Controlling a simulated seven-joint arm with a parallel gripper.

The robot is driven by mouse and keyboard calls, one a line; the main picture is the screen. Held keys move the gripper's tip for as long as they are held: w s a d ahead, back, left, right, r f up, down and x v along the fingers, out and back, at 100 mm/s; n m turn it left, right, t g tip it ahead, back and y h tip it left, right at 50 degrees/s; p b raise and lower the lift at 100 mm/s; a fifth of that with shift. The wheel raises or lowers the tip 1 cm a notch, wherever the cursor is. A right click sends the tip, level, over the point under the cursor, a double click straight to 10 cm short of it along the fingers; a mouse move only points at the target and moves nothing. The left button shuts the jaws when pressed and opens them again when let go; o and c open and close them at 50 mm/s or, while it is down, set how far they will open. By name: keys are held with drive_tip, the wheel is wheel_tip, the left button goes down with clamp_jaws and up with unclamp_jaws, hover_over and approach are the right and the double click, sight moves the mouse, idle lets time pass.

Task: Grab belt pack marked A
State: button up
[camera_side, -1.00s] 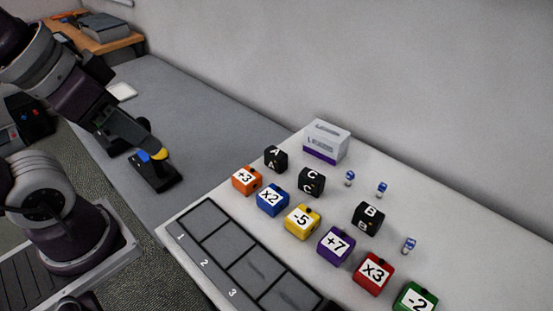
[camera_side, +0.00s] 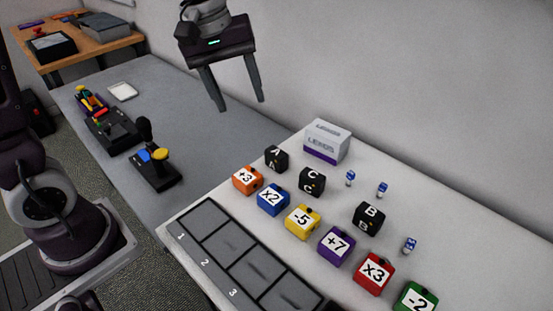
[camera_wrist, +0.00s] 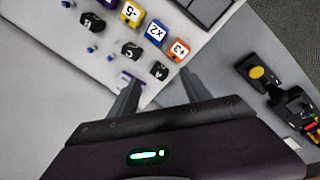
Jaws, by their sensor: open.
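The belt pack marked A (camera_side: 276,159) is a small black cube with white letters. It stands upright on the white table, behind the orange +3 cube, and shows in the wrist view (camera_wrist: 159,71) between and beyond the fingertips. My gripper (camera_side: 242,106) is open and empty, pointing down, above and to the left of pack A in the side view, clear of the table. Its two fingers also show in the wrist view (camera_wrist: 161,82). Similar black packs marked C (camera_side: 312,182) and B (camera_side: 368,219) stand to the right of A.
A row of coloured cubes, from orange +3 (camera_side: 247,180) to green -2 (camera_side: 414,298), stands in front of the packs. A white and purple box (camera_side: 327,142) is behind A. Small blue-white cylinders (camera_side: 382,189) stand near C and B. A slotted grey tray (camera_side: 206,216) lies in front.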

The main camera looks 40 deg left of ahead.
drive_tip(key=w+a+f+n+g, duration=0.1)
drive_tip(key=w+f+n, duration=0.2)
drive_tip(key=w+f, duration=0.25)
drive_tip(key=n+g, duration=0.1)
drive_tip(key=n, duration=0.3)
approach(276, 151)
drive_tip(key=shift+s+d+f, duration=0.25)
drive_tip(key=shift+s+f, duration=0.15)
drive_tip(key=shift+f, duration=0.05)
drive_tip(key=f, duration=0.1)
drive_tip(key=w+f+n, duration=0.1)
drive_tip(key=f, duration=0.1)
drive_tip(key=shift+w+a+f+g, duration=0.15)
drive_tip(key=shift+a+f+g, duration=0.05)
drive_tip(key=shift+f+g, duration=0.1)
drive_tip(key=f, duration=0.4)
drive_tip(key=d+f, duration=0.1)
drive_tip(key=f, duration=0.2)
drive_tip(key=shift+r, duration=0.1)
clamp_jaws()
